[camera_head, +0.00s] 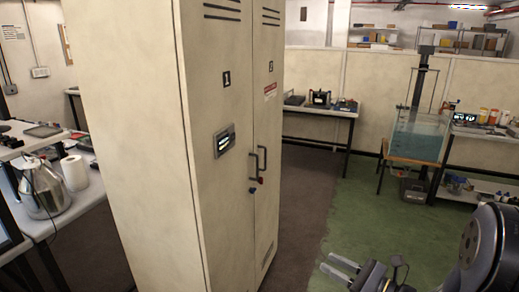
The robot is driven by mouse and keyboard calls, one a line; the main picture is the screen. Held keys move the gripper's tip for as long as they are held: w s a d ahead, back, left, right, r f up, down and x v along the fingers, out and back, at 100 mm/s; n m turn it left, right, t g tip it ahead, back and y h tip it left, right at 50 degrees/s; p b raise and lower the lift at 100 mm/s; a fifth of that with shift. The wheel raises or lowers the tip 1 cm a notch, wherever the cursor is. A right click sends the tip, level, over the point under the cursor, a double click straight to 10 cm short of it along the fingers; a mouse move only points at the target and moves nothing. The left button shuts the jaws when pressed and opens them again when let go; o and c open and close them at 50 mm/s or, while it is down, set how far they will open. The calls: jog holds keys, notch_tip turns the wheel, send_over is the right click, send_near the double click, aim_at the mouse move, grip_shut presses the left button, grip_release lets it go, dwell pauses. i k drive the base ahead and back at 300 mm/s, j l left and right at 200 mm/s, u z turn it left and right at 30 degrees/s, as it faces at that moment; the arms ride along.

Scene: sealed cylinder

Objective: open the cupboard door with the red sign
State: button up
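A tall cream cupboard (140,150) stands left of centre in the head view, with two doors that look shut. The nearer door (225,190) bears a black "1" and a small display panel. The farther door (270,125) bears a black "2" and a red-and-white sign (270,89).
A green floor (365,205) lies clear right of the cupboard, with a dark floor strip between. A bench with devices (320,110) stands behind. A water tank (418,135) stands at the right. A left table (90,200) holds a metal vessel.

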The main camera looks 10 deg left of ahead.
aim_at(268, 16)
jog(key=i+j+u, duration=0.1)
jog(key=i, duration=0.85)
jog(key=i+j+u, duration=0.15)
jog(key=i, duration=0.85)
